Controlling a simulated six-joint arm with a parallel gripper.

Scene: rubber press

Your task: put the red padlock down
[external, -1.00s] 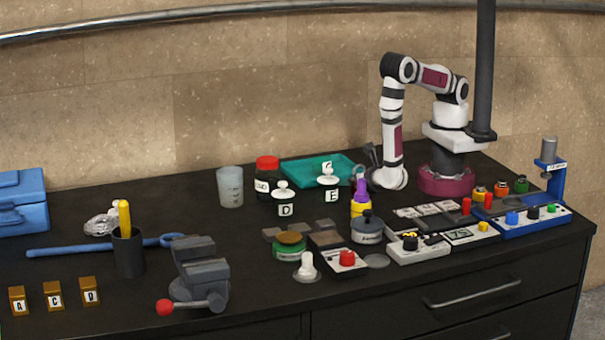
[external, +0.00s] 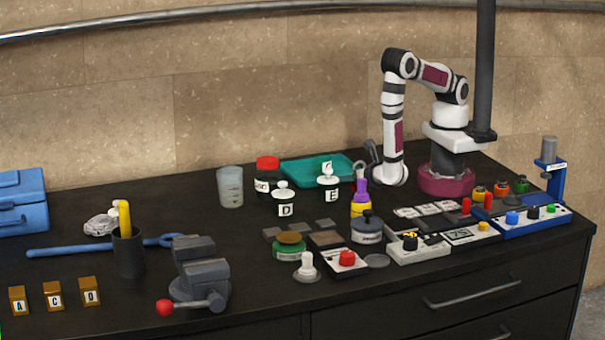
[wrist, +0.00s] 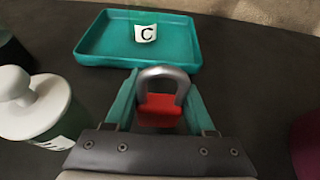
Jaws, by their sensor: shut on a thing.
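The red padlock (wrist: 160,108) with its grey shackle is between the two teal fingers of my gripper (wrist: 159,100) in the wrist view. My gripper is shut on the padlock's red body, with the shackle facing the tray. In the external view my gripper (external: 368,163) is low over the black bench, just right of the teal tray.
The teal tray (wrist: 90,48), with a card marked C (wrist: 145,33), lies ahead of the padlock. A white-knobbed stamp (wrist: 35,100) stands close on the left; it is marked E (external: 329,190). A yellow and purple bottle (external: 361,203) stands in front.

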